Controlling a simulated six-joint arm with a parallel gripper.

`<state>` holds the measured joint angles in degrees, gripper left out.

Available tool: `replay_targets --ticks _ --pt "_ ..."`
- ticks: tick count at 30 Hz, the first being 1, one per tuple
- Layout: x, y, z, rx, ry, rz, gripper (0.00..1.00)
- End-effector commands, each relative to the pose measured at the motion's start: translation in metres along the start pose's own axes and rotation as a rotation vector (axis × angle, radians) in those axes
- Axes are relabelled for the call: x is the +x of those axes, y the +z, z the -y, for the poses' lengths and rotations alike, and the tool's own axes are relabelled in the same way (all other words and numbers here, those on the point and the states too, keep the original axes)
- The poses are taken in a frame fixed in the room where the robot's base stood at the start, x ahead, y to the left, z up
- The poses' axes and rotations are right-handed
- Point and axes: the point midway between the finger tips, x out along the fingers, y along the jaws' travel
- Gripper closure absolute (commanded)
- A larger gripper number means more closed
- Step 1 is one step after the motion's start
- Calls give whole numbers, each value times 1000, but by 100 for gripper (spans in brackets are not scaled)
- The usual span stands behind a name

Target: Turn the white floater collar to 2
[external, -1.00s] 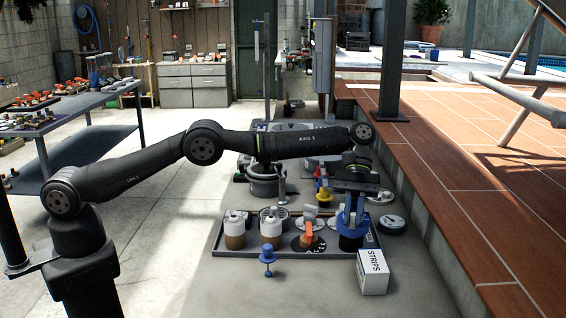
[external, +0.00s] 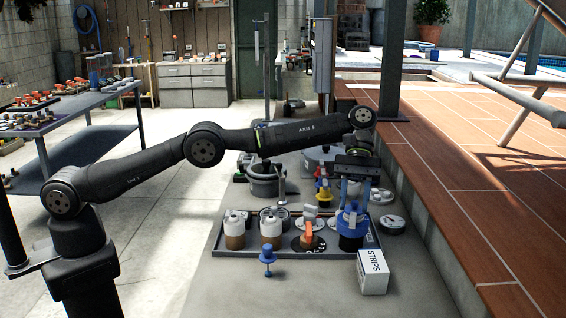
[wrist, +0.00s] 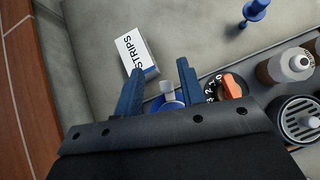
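A blue round piece with a white upright tab (external: 353,207) sits on a dark base at the right end of the grey tray. In the wrist view, the white tab (wrist: 166,88) shows between my fingers, with its blue rim partly hidden. The fingers (wrist: 160,70) also look apart in the wrist view. Two white-topped jars with brown lower parts (external: 236,241) (external: 271,241) stand at the tray's left. I cannot tell which piece is the white floater collar; no setting on it is readable.
An orange handle (external: 307,234) on a black numbered dial stands just left of the blue piece. A STRIPS box (external: 373,273) and a small blue stand (external: 267,256) are in front of the tray. A round gauge (external: 392,224) lies to the right.

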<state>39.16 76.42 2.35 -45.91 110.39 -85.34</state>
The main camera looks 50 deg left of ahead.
Motion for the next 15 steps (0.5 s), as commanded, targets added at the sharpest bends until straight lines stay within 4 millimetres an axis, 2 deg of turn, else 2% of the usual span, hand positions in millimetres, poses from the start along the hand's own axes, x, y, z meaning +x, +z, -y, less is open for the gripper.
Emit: replay_targets --ticks 10,15 --pt "6 25 9 -1 -3 1 64" --pt "11 48 17 1 -3 1 64"
